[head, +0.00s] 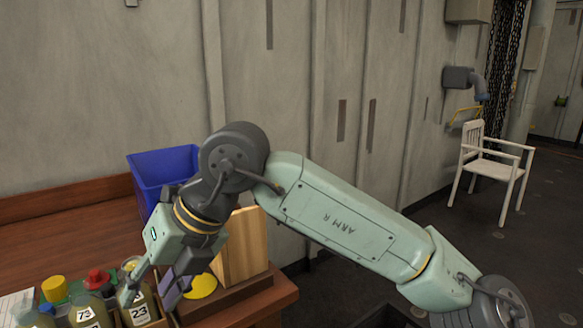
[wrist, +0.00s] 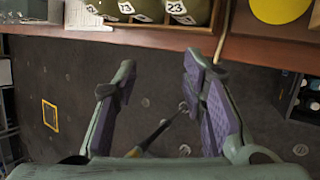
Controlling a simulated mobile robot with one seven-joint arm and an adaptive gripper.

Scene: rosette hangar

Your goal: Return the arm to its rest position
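My gripper (head: 151,292) hangs at the end of my bent arm, low over the front of the wooden table, beside the numbered bottles. In the wrist view my gripper (wrist: 160,74) has its two purple-padded fingers well apart with nothing held between the pads. A thin dark and yellow rod shows low between the fingers; I cannot tell what it is. The fingers point toward the table's front edge (wrist: 150,37), with dark floor behind them. In the head view my arm reaches from the lower right, with its elbow raised over the table.
A bottle marked 23 (head: 140,310) and a bottle marked 73 (head: 88,312) stand in a row at the front left. A blue bin (head: 155,172) stands behind my arm. A wooden block (head: 242,248) and yellow disc (head: 201,286) are right of my gripper. A white chair (head: 492,167) stands far right.

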